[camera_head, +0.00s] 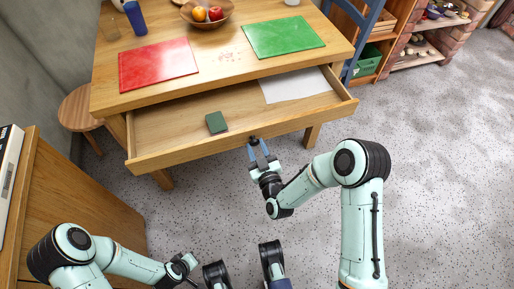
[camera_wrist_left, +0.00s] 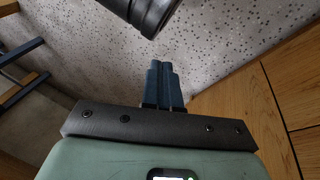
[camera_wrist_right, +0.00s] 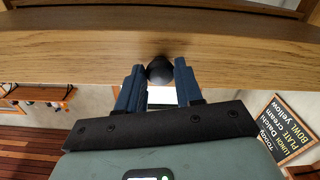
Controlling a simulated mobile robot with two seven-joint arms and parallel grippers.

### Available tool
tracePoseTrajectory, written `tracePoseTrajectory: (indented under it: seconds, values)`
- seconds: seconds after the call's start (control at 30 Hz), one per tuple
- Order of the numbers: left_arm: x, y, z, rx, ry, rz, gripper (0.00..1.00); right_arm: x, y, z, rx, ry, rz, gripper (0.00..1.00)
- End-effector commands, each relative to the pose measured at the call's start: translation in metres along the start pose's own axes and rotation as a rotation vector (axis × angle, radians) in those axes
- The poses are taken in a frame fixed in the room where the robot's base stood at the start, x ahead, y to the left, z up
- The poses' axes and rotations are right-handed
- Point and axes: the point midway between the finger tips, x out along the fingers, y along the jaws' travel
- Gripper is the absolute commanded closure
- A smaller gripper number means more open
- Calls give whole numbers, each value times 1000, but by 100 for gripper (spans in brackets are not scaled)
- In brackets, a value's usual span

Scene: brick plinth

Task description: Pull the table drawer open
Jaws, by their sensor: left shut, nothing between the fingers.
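The wooden table's drawer (camera_head: 170,125) stands pulled out well beyond the tabletop, with its inside showing. A dark green block (camera_head: 216,122) and a white sheet (camera_head: 294,85) lie in it. The dark round knob (camera_wrist_right: 160,70) sits on the drawer front (camera_wrist_right: 70,58). My right gripper (camera_head: 257,145) is at the front, its blue fingers either side of the knob, seemingly closed against it; it also shows in the right wrist view (camera_wrist_right: 160,78). My left gripper (camera_wrist_left: 163,68) is shut and empty, low and away from the table.
A red mat (camera_head: 158,65), a green mat (camera_head: 283,37), a fruit bowl (camera_head: 207,14) and a blue bottle (camera_head: 135,18) are on the tabletop. A round stool (camera_head: 82,108) stands left of the table. A wooden cabinet (camera_head: 75,205) is near my left arm. Speckled floor is clear at right.

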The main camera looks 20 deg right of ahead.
Motion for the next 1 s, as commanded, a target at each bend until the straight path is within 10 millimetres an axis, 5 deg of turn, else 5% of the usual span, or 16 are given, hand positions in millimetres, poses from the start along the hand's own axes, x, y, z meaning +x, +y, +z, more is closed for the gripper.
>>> tracePoseTrajectory:
  seconds: [0.03,0.1,0.53,1.0]
  values:
    - [0,0,0,0,0,0,100,0,0,0,0,-1,0,61]
    - [0,0,0,0,0,0,100,0,0,0,0,0,0,39]
    - [-2,1,2,0,-7,0,100,-10,0,0,0,-2,-2,39]
    - [-13,4,16,4,-49,3,100,-108,0,1,0,-5,-3,39]
